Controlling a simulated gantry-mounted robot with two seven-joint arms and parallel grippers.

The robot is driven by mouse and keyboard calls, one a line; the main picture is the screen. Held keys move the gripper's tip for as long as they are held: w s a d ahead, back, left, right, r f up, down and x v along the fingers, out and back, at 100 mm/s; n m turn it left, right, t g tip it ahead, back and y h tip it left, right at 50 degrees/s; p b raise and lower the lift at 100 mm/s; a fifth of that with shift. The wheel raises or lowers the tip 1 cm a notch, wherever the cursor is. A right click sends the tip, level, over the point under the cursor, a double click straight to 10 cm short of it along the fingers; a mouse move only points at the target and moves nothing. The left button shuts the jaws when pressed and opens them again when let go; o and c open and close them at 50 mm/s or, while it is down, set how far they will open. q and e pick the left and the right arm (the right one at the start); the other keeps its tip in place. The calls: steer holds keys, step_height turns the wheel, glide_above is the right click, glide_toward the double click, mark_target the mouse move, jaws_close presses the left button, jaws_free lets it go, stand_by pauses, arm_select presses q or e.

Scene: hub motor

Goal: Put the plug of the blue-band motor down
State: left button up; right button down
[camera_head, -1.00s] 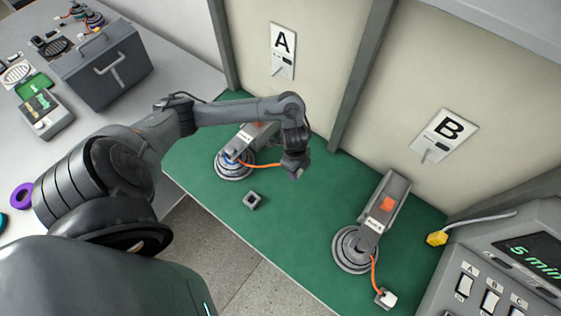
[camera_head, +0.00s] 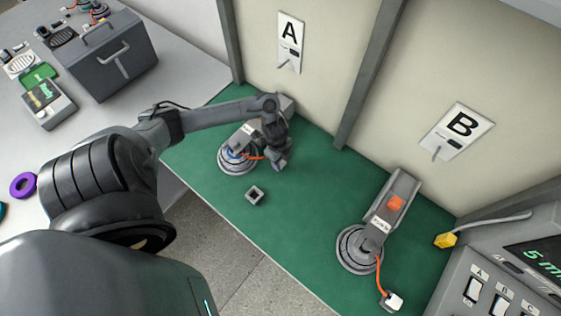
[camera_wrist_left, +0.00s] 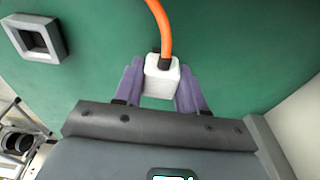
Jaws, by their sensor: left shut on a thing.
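The blue-band motor (camera_head: 236,159) sits on the green mat below sign A, partly hidden by my left arm. Its orange cable (camera_head: 252,157) runs right to my left gripper (camera_head: 278,163). In the left wrist view the white plug (camera_wrist_left: 161,77) is between the purple fingers of my left gripper (camera_wrist_left: 160,88), which is shut on it, with the orange cable (camera_wrist_left: 160,25) leaving its far end. The green mat lies behind the plug; I cannot tell whether the plug touches it. My right gripper is not in view.
A small grey square socket (camera_head: 255,195) stands on the green mat (camera_head: 310,215), also seen in the left wrist view (camera_wrist_left: 36,38). A second motor (camera_head: 357,250) with a white plug (camera_head: 392,301) is at the right. The mat between is clear.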

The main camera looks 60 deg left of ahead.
arm_select(q)
steer(key=shift+f, duration=0.25)
steer(key=o, duration=1.2)
steer(key=shift+f, duration=0.1)
steer(key=shift+c, duration=0.2)
